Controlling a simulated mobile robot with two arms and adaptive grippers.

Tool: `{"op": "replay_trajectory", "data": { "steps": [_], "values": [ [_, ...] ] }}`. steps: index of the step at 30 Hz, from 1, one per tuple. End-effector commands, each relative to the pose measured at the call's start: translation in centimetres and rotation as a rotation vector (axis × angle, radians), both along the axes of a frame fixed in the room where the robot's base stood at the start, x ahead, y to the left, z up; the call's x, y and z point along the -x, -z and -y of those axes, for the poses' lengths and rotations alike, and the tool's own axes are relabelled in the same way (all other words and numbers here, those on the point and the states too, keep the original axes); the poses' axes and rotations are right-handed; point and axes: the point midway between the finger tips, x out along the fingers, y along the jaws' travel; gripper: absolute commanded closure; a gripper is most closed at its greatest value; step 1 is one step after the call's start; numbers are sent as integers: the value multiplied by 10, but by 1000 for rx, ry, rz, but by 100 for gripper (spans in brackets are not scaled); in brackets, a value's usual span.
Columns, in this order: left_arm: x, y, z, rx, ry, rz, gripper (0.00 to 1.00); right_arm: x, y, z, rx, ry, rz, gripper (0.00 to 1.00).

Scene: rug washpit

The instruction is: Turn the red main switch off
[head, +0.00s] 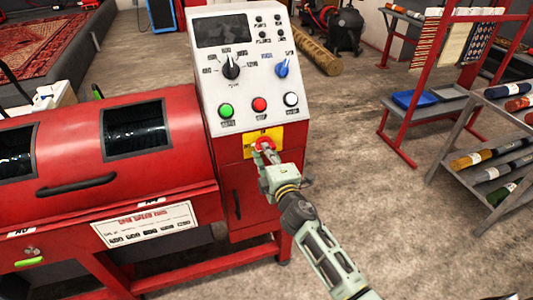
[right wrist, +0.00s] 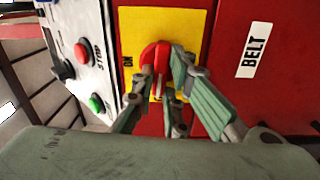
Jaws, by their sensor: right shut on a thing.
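The red main switch (head: 264,143) sits on a yellow plate (head: 249,140) low on the front of the machine's control box. My right gripper (head: 268,151) reaches it from below right. In the right wrist view the red switch handle (right wrist: 155,57) lies between the fingers of my right gripper (right wrist: 163,70), which are shut on it. An "ON" label is beside the handle on the yellow plate (right wrist: 190,20). The fingers cover part of the handle and plate, so I cannot tell the handle's exact setting. My left gripper is not in view.
Above the switch are green (head: 226,111), red (head: 259,104) and white (head: 291,99) buttons, with a black knob (head: 231,68) and a blue knob (head: 282,67). The red drum machine (head: 60,180) extends left. A red rack (head: 430,70) stands right; the floor between is clear.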

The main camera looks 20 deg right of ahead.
Motion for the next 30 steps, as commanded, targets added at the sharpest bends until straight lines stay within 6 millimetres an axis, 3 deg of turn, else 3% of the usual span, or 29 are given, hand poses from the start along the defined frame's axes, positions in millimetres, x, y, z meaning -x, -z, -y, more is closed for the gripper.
{"op": "replay_trajectory", "data": {
  "steps": [23,24,30],
  "values": [
    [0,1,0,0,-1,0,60,0,1,0,103,0,3,100],
    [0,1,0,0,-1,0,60,0,1,0,103,0,3,85],
    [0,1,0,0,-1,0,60,0,1,0,101,0,2,69]
  ]
}}
